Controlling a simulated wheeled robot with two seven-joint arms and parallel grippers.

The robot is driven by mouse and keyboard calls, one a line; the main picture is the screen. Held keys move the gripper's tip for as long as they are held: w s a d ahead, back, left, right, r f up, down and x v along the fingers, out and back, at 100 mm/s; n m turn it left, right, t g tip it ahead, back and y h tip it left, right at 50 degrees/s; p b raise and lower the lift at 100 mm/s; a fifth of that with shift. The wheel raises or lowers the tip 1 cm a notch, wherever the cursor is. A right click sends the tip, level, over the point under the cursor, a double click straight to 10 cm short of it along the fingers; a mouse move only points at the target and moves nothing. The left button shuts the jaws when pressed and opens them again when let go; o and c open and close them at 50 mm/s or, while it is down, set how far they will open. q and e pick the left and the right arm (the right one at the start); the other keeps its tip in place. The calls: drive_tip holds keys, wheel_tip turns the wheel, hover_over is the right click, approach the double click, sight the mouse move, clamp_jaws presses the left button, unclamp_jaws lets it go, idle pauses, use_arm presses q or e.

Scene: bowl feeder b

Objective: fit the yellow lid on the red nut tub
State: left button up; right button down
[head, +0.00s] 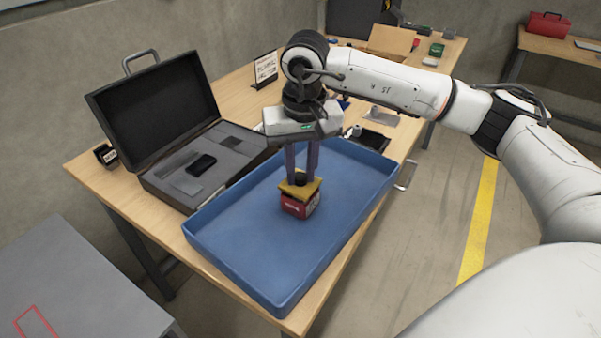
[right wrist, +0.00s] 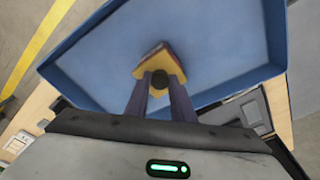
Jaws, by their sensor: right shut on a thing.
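The red nut tub (head: 296,207) stands in the blue tray, a little right of the tray's middle in the head view. The yellow lid (head: 311,188), with a dark round knob, is at the top of the tub; whether it is fully seated I cannot tell. My right gripper (head: 301,181) points down from above, shut on the lid's knob. In the right wrist view the two fingers (right wrist: 160,86) close on the dark knob, with the yellow lid (right wrist: 160,66) beyond it and a strip of the red tub (right wrist: 153,48) showing past the lid. My left gripper is not in view.
The blue tray (head: 240,271) has raised walls and is otherwise clear around the tub. An open black case (head: 155,103) with grey foam stands at its left. A small sign (head: 265,68) and other items stand at the back of the wooden table.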

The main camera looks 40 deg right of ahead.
sight(302, 189)
drive_tip(key=shift+f, duration=0.7)
drive_tip(key=c, duration=1.5)
unclamp_jaws()
drive_tip(key=r, duration=0.4)
drive_tip(key=s+r, duration=0.1)
drive_tip(key=r, duration=0.7)
drive_tip(key=shift+s+a, duration=0.15)
drive_tip(key=shift+a, duration=0.15)
